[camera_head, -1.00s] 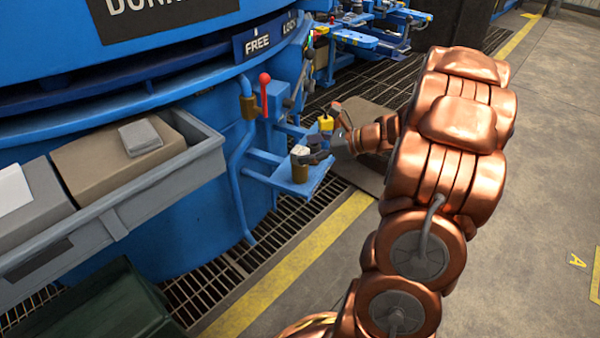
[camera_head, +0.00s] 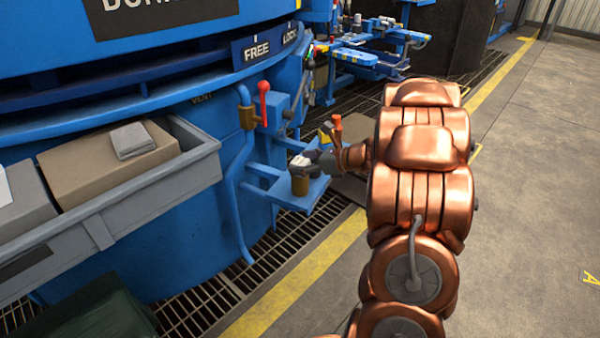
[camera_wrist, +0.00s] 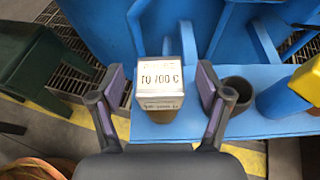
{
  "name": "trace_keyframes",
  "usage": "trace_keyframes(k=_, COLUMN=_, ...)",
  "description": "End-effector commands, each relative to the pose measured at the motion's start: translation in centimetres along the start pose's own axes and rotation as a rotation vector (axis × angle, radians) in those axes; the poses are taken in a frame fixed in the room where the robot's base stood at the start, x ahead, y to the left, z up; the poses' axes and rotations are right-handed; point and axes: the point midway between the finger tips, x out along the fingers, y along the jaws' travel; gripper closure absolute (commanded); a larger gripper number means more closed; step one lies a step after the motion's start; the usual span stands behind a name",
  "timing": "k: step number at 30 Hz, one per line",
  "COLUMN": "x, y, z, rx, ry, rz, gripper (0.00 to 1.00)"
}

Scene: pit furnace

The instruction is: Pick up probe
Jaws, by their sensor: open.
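In the head view a brown holder with a pale top (camera_head: 300,182) stands on the small blue shelf (camera_head: 318,190). My gripper (camera_wrist: 161,86) is open, with one dark, purple-padded finger on each side of the block and gaps visible. In the head view my gripper (camera_head: 313,160) is small and partly hidden beside the holder.
A dark empty cup (camera_wrist: 238,90) and a yellow-and-blue item (camera_wrist: 287,95) stand right of the block. A red-knobbed lever (camera_head: 264,100) and blue pipe (camera_head: 238,185) rise left of the shelf. A grey tray (camera_head: 130,205) holds boxes. Open floor (camera_head: 530,200) lies right.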

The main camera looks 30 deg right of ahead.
Motion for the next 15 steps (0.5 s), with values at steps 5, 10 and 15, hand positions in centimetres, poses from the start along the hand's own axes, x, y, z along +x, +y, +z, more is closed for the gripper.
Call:
trace_keyframes(k=5, x=0.82, y=-0.01, z=0.03, rx=0.0, ry=-0.001, rz=0.0, gripper=0.23)
trace_keyframes(k=10, x=0.8, y=0.0, z=0.08, rx=0.001, ry=-0.002, rz=0.0, gripper=0.23)
trace_keyframes(k=15, x=0.79, y=0.01, z=0.07, rx=0.001, ry=-0.002, rz=0.0, gripper=0.39)
